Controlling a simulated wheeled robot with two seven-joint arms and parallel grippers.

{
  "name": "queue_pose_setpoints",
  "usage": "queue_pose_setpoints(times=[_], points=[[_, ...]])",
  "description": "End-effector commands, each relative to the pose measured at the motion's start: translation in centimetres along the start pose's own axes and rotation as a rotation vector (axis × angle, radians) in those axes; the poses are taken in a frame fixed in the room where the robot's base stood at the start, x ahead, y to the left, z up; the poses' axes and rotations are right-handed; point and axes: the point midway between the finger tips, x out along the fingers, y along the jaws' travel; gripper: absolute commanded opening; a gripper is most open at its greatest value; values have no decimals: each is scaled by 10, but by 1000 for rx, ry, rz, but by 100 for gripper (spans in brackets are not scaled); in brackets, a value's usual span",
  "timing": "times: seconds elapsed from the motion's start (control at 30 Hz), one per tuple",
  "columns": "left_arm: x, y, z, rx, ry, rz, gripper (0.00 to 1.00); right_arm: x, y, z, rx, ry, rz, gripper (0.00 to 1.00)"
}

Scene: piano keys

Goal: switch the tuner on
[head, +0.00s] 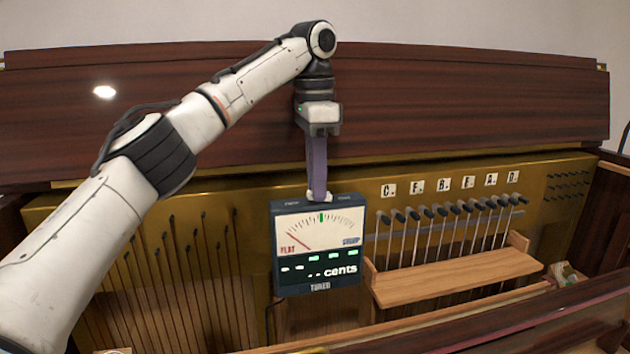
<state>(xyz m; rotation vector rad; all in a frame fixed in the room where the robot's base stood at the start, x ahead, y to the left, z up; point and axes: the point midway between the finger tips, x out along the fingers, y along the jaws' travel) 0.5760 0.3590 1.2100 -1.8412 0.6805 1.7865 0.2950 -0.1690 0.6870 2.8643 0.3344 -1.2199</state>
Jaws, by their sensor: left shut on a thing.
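The tuner (288,225) is a dark box standing upright in front of the gold piano plate. Its pale dial has a red needle leaning left to "FLAT", and bright green marks show on the dial and in the dark display with "cents". A small pale knob (310,196) shows at the middle of its top edge. My left gripper (318,190) points straight down from above. Its fingers are shut on this knob and partly hide it. My right gripper is not in view.
To the right, a row of dark-headed pins (445,211) stands under letter tiles (442,184), above a wooden shelf (460,278). Thin rods (170,270) fill the left side. A dark red wooden panel (450,100) rises behind. A wooden rail crosses the front.

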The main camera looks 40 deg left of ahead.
Motion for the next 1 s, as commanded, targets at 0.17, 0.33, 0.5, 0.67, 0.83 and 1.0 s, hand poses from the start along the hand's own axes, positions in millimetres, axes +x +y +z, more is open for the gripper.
queue_pose_setpoints(times=[0.17, 0.33, 0.5, 0.67, 0.83, 1.0], points=[[2, 1, 0, 3, -6, 5, 0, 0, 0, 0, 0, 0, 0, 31], [2, 1, 0, 2, -5, 5, 24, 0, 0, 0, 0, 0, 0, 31], [1, 1, 0, 1, -3, 2, 36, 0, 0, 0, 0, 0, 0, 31], [0, 0, 0, 0, -2, 1, 36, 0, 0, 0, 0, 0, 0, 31], [-8, 0, -1, 1, -1, 0, 36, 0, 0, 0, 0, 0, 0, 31], [-32, 0, 0, -4, -1, -4, 36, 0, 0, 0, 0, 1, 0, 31]])
